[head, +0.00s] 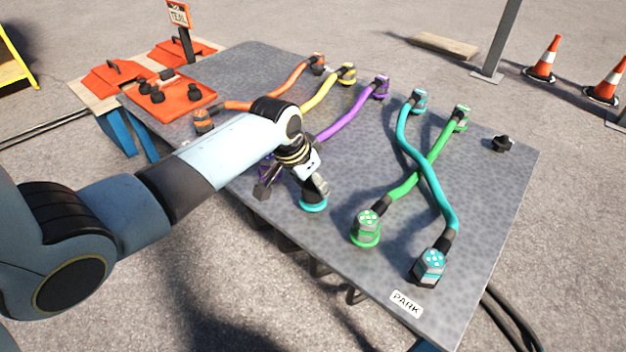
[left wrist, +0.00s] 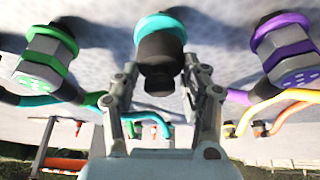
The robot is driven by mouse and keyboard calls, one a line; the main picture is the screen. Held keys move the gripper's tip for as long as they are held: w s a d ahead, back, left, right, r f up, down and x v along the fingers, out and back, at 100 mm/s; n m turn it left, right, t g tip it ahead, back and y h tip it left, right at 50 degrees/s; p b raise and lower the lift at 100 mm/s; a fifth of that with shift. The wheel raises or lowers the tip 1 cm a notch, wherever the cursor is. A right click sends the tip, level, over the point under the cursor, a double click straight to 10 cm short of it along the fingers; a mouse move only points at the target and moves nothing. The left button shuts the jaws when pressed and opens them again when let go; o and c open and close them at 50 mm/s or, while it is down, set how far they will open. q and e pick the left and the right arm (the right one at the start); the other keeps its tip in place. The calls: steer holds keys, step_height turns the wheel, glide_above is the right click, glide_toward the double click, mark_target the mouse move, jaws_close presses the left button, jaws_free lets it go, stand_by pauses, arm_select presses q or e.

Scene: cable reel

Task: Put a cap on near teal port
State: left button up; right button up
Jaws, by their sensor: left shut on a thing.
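The near teal port (head: 313,204) shows as a teal ring on the grey panel, partly hidden by my left gripper (head: 314,186). In the left wrist view its teal ring (left wrist: 160,24) is at top centre. A black cap (left wrist: 160,62) lies against the ring, lined up with it. The fingers of my left gripper (left wrist: 161,82) stand on both sides of the cap, shut on it. Whether the cap is fully seated I cannot tell. The teal cable's near plug (head: 431,266) sits at the PARK label (head: 406,304). My right gripper is not in view.
The green plug (head: 367,226) stands right of the port; the purple plug (left wrist: 288,46) shows on its other side. Several black caps sit on the orange tray (head: 180,101). A TEAL sign (head: 178,15) stands behind.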

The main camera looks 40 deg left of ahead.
arm_select(q)
steer(key=shift+f, duration=0.3)
steer(key=o, duration=1.2)
steer(key=shift+o, duration=0.2)
steer(key=shift+r, duration=0.1)
steer(key=v, duration=1.2)
